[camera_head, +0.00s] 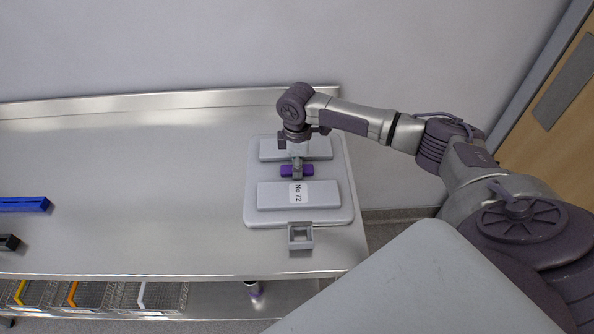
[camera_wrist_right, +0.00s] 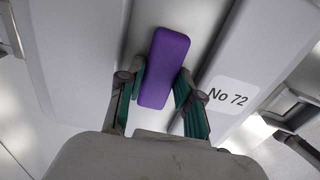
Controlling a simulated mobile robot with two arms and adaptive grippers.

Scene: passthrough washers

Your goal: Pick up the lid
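The lid (camera_head: 250,180) is a grey rounded slab with two raised panels, a "No 72" label and a purple handle (camera_head: 284,170) in the gap between the panels. It lies flat at the right end of the metal table. My right gripper (camera_head: 297,168) reaches down over the handle. In the right wrist view the purple handle (camera_wrist_right: 166,66) lies between the green-padded fingers of my right gripper (camera_wrist_right: 162,78). Both fingertips appear to press against its sides. What lies under the lid is hidden. My left gripper is out of view.
The metal table (camera_head: 140,190) is bare across its middle. A blue block (camera_head: 24,204) and a dark block (camera_head: 8,242) sit at its left edge. A grey square-holed fitting (camera_head: 301,236) is at the lid's front edge. Wire baskets (camera_head: 95,295) stand on the lower shelf.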

